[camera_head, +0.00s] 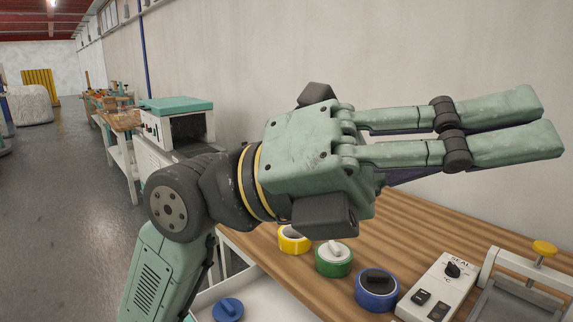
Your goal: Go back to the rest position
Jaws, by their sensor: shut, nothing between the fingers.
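My gripper (553,118) is green-grey with black joints and is raised above the wooden table (435,222), pointing right. Its two long fingers lie close together, shut, with nothing held between them. The arm comes up from the lower left and hides part of the table and of the wall behind. Below the gripper, apart from it, a yellow tape roll (294,241), a green tape roll (334,264) and a blue tape roll (377,294) stand in a row on the table.
A white control box marked SEAL (440,288) and a grey press with a yellow knob (543,249) stand at the right. A white tray (262,291) with a blue round piece (228,309) is at the lower left. A teal-topped machine (176,105) stands behind. The floor at left is clear.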

